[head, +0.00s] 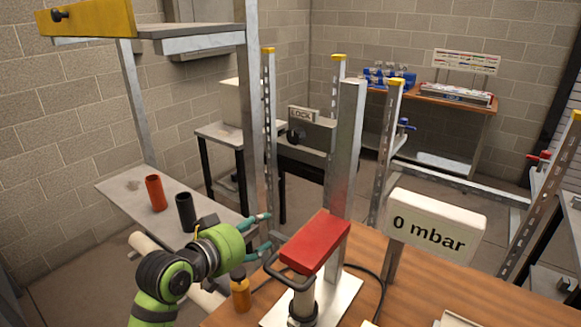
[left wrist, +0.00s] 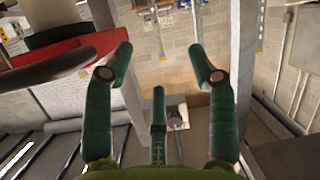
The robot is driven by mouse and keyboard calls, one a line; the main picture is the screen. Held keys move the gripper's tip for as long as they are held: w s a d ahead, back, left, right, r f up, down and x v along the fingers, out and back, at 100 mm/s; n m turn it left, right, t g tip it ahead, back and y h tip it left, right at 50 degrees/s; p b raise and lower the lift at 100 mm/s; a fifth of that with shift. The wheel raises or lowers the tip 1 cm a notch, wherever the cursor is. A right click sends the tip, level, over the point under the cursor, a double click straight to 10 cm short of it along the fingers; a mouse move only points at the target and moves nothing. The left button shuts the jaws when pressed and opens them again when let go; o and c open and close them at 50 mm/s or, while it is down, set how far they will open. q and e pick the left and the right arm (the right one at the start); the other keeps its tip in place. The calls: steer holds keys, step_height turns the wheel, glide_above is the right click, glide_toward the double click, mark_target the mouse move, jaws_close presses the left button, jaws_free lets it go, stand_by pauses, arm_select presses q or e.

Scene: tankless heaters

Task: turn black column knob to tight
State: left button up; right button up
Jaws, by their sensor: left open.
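I cannot tell for sure which part is the black column knob. A black round part (head: 295,136) shows on the grey box marked LOCK, behind the posts in the head view. A grey metal column (head: 346,140) stands behind the red block (head: 316,243). My left gripper (head: 267,234) is open and empty, to the left of the red block. In the left wrist view, the open fingers (left wrist: 160,50) have nothing between them. A grey post (left wrist: 245,60) stands on the right side and the red block (left wrist: 60,65) is at upper left. My right gripper is not in view.
A white display reading 0 mbar (head: 434,226) stands on the wooden table (head: 430,285). An orange bottle (head: 240,290) is close below my left gripper. Red (head: 156,193) and black (head: 185,212) cylinders stand on a grey shelf. Slotted posts (head: 268,130) rise behind the gripper.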

mark_target(292, 136)
arm_select(q)
steer(key=w+d+r+m+t+h, duration=0.1)
steer(key=w+d+r+h, duration=0.1)
steer(key=r, duration=0.6)
steer(key=w+d+r+t+h, duration=0.1)
steer(key=w+r+h, duration=0.15)
steer(key=r, duration=0.65)
steer(key=shift+y, duration=0.45)
steer(key=p+x, duration=0.3)
steer(key=x, duration=0.3)
steer(key=shift+w+d+f, duration=0.15)
steer(key=shift+w+d, duration=0.15)
steer(key=shift+w, duration=0.05)
steer(key=c, duration=1.1)
